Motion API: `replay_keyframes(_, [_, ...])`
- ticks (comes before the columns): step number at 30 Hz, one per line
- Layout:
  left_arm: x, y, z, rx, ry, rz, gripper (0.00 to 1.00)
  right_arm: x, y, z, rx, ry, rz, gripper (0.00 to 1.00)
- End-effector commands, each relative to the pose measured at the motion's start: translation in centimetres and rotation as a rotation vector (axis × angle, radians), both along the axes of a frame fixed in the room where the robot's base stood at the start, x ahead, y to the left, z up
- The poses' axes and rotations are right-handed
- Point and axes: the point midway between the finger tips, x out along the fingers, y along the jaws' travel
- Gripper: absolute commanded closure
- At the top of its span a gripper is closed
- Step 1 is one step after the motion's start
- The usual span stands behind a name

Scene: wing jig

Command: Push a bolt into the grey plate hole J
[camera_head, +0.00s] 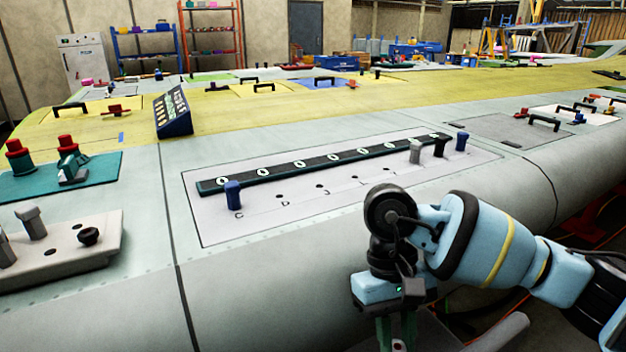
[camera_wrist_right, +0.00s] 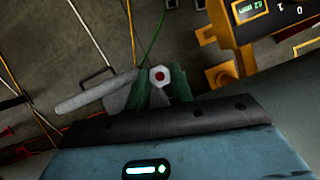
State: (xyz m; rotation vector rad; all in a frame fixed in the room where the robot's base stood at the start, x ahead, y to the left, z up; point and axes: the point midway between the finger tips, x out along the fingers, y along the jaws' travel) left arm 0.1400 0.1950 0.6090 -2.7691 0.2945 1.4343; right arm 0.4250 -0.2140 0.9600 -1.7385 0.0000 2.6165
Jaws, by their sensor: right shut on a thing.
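The light grey plate (camera_head: 224,228) lies on the wing surface with a row of lettered holes. Hole J (camera_head: 319,186) looks empty. A blue bolt (camera_head: 233,196) stands at the plate's left end. A grey bolt (camera_head: 416,152), a black bolt (camera_head: 440,147) and another blue bolt (camera_head: 462,141) stand at its right end. My right gripper (camera_head: 397,340) points down in front of the wing's near edge, below the plate. In the wrist view its green fingers (camera_wrist_right: 162,95) are shut on a bolt with a pale hexagonal end and red centre (camera_wrist_right: 160,77). My left gripper is not in view.
A dark strip (camera_head: 320,161) with white-ringed marks runs along the plate's back. A grey block (camera_head: 70,250) with grey bolts and a black knob sits at the left. A teal mat (camera_head: 100,165) holds red-topped tools. A dark blue display (camera_head: 173,112) stands behind.

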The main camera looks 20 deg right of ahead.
Motion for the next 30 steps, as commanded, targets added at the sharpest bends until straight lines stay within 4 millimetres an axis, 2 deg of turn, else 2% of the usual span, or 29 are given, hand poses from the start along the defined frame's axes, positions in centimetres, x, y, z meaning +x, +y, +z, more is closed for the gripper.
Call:
replay_keyframes(9, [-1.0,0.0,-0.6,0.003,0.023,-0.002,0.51,0.0,0.0,0.0,0.000,0.000,0.000,0.99])
replay_keyframes(14, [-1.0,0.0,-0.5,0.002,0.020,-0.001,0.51,-0.2,0.0,-0.3,-0.001,-0.001,0.000,0.99])
replay_keyframes(21, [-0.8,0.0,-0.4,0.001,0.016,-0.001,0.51,-2.8,-0.1,-3.6,-0.007,-0.004,0.001,0.99])
replay_keyframes(27, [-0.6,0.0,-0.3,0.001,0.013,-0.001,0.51,-4.1,0.0,-5.0,0.000,0.000,0.000,0.99])
replay_keyframes(28, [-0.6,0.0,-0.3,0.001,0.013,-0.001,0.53,-4.1,0.0,-5.0,0.001,0.000,0.000,0.99])
replay_keyframes(30, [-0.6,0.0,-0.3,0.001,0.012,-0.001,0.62,-4.1,0.0,-5.0,0.001,0.000,0.000,0.99])
